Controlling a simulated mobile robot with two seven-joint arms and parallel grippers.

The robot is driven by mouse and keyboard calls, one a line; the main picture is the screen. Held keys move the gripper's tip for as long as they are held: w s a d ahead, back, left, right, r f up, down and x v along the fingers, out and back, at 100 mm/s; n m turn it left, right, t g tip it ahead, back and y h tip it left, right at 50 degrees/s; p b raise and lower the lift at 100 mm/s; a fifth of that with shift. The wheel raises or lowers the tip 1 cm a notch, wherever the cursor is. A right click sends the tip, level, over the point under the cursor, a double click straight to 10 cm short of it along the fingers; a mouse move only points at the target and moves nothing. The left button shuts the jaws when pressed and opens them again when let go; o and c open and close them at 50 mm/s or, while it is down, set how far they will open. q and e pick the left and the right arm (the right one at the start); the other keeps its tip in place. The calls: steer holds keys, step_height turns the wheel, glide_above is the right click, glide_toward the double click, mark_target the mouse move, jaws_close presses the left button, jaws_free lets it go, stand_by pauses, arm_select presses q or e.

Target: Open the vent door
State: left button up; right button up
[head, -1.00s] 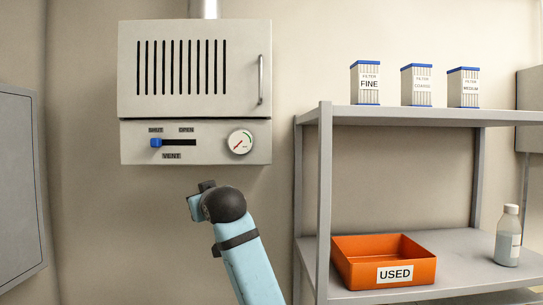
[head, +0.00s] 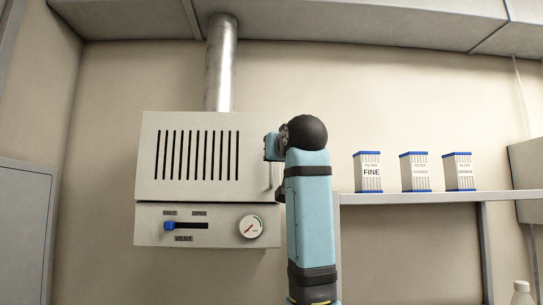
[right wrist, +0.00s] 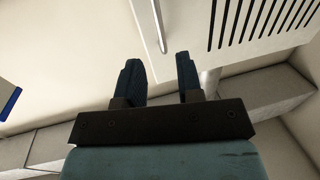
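The vent door (head: 198,180) is a pale slotted panel on a wall box, and it looks closed. Its upright metal handle (head: 270,176) at the right edge is partly hidden by my right arm. In the right wrist view the handle (right wrist: 156,28) lies just beyond the fingertips, roughly in line with the gap between them. My right gripper (right wrist: 160,72) is open and empty, with two dark fingers apart. In the head view the right gripper (head: 272,147) is beside the door's right edge, mostly hidden behind my wrist. My left gripper is not in view.
Below the door, a blue slider knob (head: 170,226) sits at SHUT, beside a gauge (head: 250,227). A metal pipe (head: 221,65) rises from the box. A shelf (head: 400,197) at right holds FINE (head: 368,172) and two other filter boxes. The wall left of the box is clear.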

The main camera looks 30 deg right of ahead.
steer(key=p, duration=0.3)
glide_above(271, 182)
steer(key=shift+w, duration=0.1)
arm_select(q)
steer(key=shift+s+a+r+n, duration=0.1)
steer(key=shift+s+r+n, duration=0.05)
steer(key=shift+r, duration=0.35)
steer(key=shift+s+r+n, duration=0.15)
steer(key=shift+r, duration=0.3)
arm_select(e)
steer(key=shift+w+d, duration=0.15)
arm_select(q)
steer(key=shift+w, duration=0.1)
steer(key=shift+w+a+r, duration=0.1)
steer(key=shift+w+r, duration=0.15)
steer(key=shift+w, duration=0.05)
arm_select(e)
jaws_close()
